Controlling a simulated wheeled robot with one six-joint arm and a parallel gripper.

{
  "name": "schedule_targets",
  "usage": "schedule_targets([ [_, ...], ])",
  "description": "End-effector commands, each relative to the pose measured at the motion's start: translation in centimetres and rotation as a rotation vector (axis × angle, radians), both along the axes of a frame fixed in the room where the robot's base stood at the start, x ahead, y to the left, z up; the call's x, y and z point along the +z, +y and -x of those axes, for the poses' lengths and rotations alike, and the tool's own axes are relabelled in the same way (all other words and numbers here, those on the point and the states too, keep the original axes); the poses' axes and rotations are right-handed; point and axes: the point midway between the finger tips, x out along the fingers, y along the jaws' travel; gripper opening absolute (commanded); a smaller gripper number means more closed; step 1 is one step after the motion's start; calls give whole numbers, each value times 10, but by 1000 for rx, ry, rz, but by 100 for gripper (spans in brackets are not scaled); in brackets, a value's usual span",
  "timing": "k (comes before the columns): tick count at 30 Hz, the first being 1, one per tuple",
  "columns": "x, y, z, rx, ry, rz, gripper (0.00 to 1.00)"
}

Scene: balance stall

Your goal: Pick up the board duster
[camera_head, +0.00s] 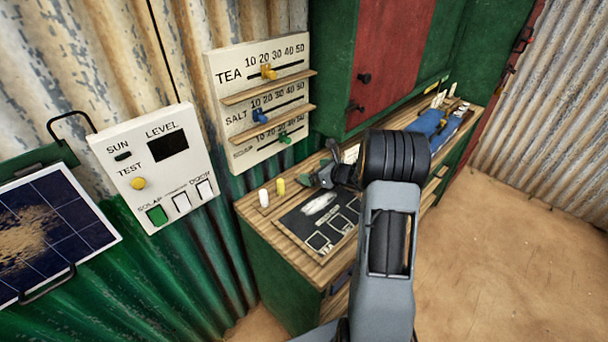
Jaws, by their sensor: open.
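I cannot make out the board duster for certain. A small olive-green thing (304,181) lies on the wooden counter (264,235) beside my gripper, partly hidden by it; it may be the duster. My gripper (325,168) is open, low over the counter behind the black slate. My dark wrist and grey arm cover part of the counter to its right. I cannot tell whether the fingers touch anything.
The black slate (296,221) has a white chalk smear and drawn boxes. A white stick (263,198) and a yellow stick (281,187) stand left of the gripper. A slider board (240,130) hangs behind. A blue item (428,122) lies farther right. The floor at right is clear.

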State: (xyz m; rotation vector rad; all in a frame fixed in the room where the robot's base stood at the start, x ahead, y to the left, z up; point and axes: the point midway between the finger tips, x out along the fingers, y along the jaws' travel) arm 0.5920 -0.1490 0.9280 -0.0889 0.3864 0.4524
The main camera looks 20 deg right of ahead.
Motion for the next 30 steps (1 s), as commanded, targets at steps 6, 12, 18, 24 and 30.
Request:
schedule_targets([
  [6,-7,11,-16,4,1,0,100],
  [12,-18,21,-36,2,0,-1,100],
  [18,-21,24,-43,1,0,0,100],
  [24,-21,24,-42,0,0,1,97],
  [30,-21,24,-42,0,0,1,78],
])
